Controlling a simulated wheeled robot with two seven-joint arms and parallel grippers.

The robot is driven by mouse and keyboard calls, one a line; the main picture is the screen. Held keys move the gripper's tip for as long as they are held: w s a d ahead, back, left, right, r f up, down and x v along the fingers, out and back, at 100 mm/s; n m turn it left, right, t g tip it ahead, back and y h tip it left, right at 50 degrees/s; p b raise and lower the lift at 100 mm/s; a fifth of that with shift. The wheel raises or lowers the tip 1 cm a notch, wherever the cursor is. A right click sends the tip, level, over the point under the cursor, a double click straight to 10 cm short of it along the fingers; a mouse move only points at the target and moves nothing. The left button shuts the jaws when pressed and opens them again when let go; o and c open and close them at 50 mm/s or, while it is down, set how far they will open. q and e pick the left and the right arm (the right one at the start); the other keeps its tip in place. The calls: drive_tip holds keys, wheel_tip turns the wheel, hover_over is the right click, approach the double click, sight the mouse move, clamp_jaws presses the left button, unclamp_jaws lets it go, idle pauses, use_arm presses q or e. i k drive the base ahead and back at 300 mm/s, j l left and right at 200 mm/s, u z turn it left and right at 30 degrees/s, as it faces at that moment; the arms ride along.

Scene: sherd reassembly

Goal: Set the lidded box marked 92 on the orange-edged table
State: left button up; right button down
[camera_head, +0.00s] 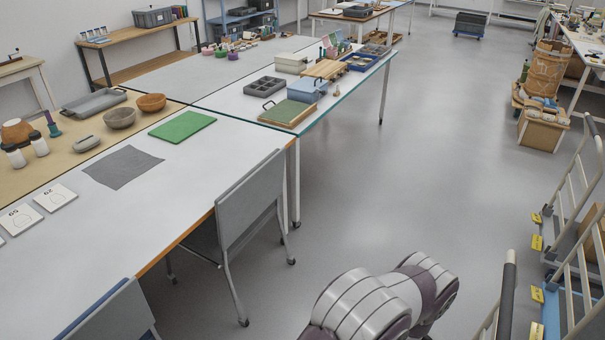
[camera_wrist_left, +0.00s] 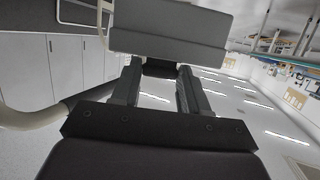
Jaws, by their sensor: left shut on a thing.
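My left gripper (camera_wrist_left: 160,85) is in the left wrist view, its two dark fingers shut on a small dark part of a grey box-like thing (camera_wrist_left: 170,25). This thing has a wider slab, like a lid, on the side towards the fingers. No number shows on it, so I cannot tell whether it is the box marked 92. In the head view, the white table (camera_head: 95,235) at left has an orange front edge (camera_head: 180,238). Neither gripper shows in the head view; my right gripper is in neither view.
A green mat (camera_head: 183,126), grey cloth (camera_head: 122,167) and white numbered cards (camera_head: 55,197) lie on the orange-edged table. Grey chairs (camera_head: 250,195) stand at its front. A teal-edged table (camera_head: 335,92) adjoins it. Carts (camera_head: 575,235) stand at right; the middle floor is clear.

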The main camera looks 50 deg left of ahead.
sight(146, 227)
drive_tip(key=k+u, duration=0.2)
drive_tip(key=u, duration=2.2)
drive_tip(key=i+l+u, duration=0.45)
drive_tip(key=l, duration=0.2)
drive_tip(key=i+l+u, duration=0.2)
drive_tip(key=l, duration=0.15)
drive_tip(key=i+l+u, duration=0.2)
drive_tip(key=l, duration=0.2)
drive_tip(key=i+l+u, duration=0.2)
drive_tip(key=l, duration=0.25)
drive_tip(key=l+u, duration=0.25)
drive_tip(key=l, duration=0.15)
drive_tip(key=i+l+u, duration=0.2)
drive_tip(key=l, duration=0.3)
drive_tip(key=i+l, duration=0.1)
drive_tip(key=l, duration=0.25)
drive_tip(key=i+l, duration=0.15)
drive_tip(key=l, duration=0.15)
drive_tip(key=i+l, duration=0.1)
drive_tip(key=l, duration=0.25)
drive_tip(key=i+l, duration=0.1)
drive_tip(key=l, duration=0.2)
